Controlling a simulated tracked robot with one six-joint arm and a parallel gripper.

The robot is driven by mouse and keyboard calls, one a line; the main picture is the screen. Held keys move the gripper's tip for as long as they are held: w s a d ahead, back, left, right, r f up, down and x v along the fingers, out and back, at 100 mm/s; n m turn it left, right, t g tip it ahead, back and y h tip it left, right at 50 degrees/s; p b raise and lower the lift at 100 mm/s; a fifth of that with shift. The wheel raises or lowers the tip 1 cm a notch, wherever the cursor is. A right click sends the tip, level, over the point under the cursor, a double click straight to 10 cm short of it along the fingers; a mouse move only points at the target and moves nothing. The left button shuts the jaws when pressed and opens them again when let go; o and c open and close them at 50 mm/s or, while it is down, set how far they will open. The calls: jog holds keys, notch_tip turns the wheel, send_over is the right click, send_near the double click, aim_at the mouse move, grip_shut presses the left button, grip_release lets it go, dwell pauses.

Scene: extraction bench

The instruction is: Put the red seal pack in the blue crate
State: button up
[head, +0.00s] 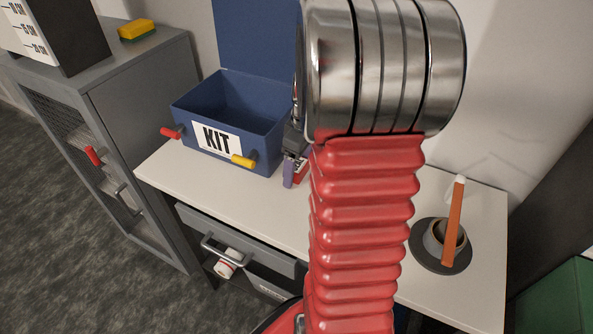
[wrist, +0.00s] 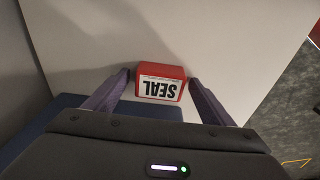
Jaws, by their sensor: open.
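The red seal pack (wrist: 162,72), a small box with a white SEAL label, lies on the white bench top in the wrist view. The purple fingers of my gripper (wrist: 160,84) are open, one on each side of it, with small gaps showing. In the head view my gripper (head: 294,172) is low over the bench beside the crate, partly hidden by my arm; only a bit of red shows by it. The blue crate (head: 268,150) has a KIT label, a red and a yellow handle, and a raised lid. Its inside looks empty where visible. Blue also shows lower left in the wrist view.
A grey cabinet (head: 140,75) with a yellow sponge (head: 137,29) stands left of the bench (head: 190,185). A dark round base (head: 425,258) with a pot and an orange stick stands right.

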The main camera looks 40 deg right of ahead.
aim_at(298, 165)
jog(key=shift+c, duration=0.7)
jog(key=c, duration=1.1)
jog(key=shift+c, duration=0.2)
notch_tip(298, 165, up, 10)
jog(key=shift+r, duration=0.1)
